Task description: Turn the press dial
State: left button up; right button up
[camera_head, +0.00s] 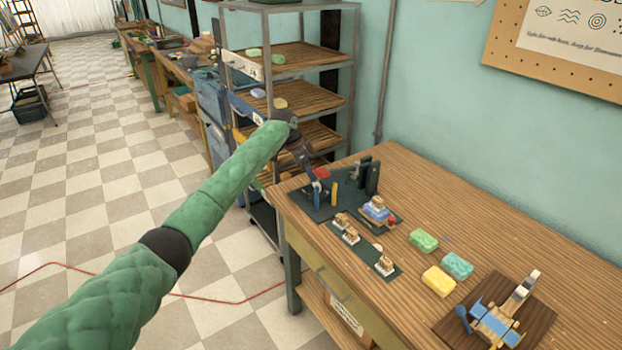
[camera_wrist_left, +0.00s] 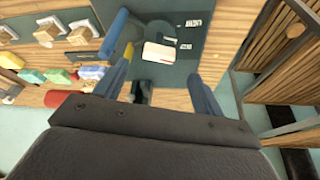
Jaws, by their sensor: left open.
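The press (camera_head: 368,176) is a dark green device on a dark base plate (camera_head: 312,208) at the table's far left corner. A blue cylinder (camera_head: 317,193) and a yellow post (camera_head: 334,192) stand at its front. My left gripper (camera_head: 310,168) is open above the plate, beside the press. In the left wrist view, its two fingers (camera_wrist_left: 160,74) are apart, with a pale, red-edged block (camera_wrist_left: 158,52) beyond them, near white markings (camera_wrist_left: 193,22). The blue cylinder (camera_wrist_left: 113,33) is left of the block. I cannot tell for certain which part is the dial. My right gripper is not in view.
Stamps stand on a dark strip (camera_head: 362,254) in front of the press. Green (camera_head: 424,240), teal (camera_head: 457,265) and yellow (camera_head: 438,281) soaps lie to the right. A wooden board (camera_head: 455,325) holds a blue tool. A shelf rack (camera_head: 300,95) stands behind the gripper.

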pick_arm(q)
jog(key=shift+s+a+r, duration=0.1)
jog(key=shift+a+r, duration=0.1)
jog(key=shift+r, duration=0.45)
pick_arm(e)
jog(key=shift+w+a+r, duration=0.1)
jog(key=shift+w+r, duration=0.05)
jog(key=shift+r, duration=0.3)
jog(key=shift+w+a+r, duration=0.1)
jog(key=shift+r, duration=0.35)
pick_arm(q)
jog(key=shift+c, duration=0.2)
